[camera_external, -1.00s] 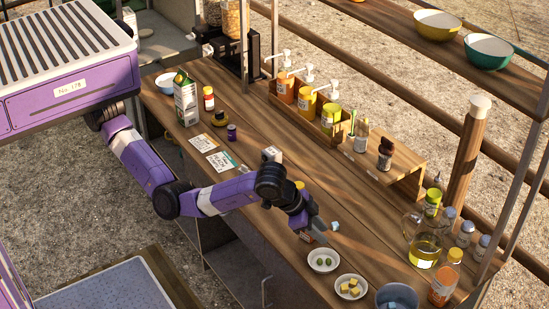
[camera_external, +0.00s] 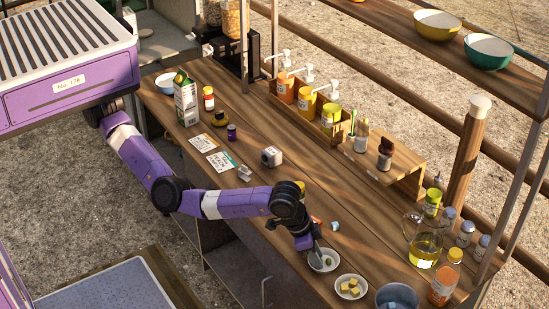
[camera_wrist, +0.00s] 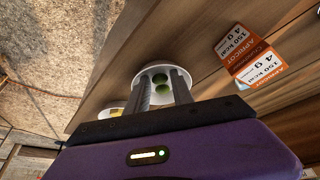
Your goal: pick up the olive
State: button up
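Two green olives lie on a small white plate (camera_external: 334,268) near the front edge of the counter. One olive (camera_external: 328,261) shows beside my fingers; the other is hidden there. In the wrist view both olives, the upper one (camera_wrist: 160,78) and the lower one (camera_wrist: 163,89), appear between my two fingers on the plate (camera_wrist: 152,69). My gripper (camera_external: 318,258) points down over the plate's left part. In the wrist view my gripper (camera_wrist: 162,85) has its fingers apart, with nothing clearly held. Whether the fingers touch an olive cannot be told.
A plate of yellow cubes (camera_external: 350,287) stands just right of the olives' plate, and a grey-blue bucket (camera_external: 397,297) beyond it. A small blue-white cube (camera_external: 335,226) lies behind. Orange apricot labels (camera_wrist: 256,62) lie close by. An oil jug (camera_external: 424,250) stands further right.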

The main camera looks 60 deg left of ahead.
grip_shut()
jog(key=shift+r, duration=0.15)
dwell(0.4)
notch_tip(320, 180, up, 20)
jog(key=p, duration=0.1)
dwell(0.4)
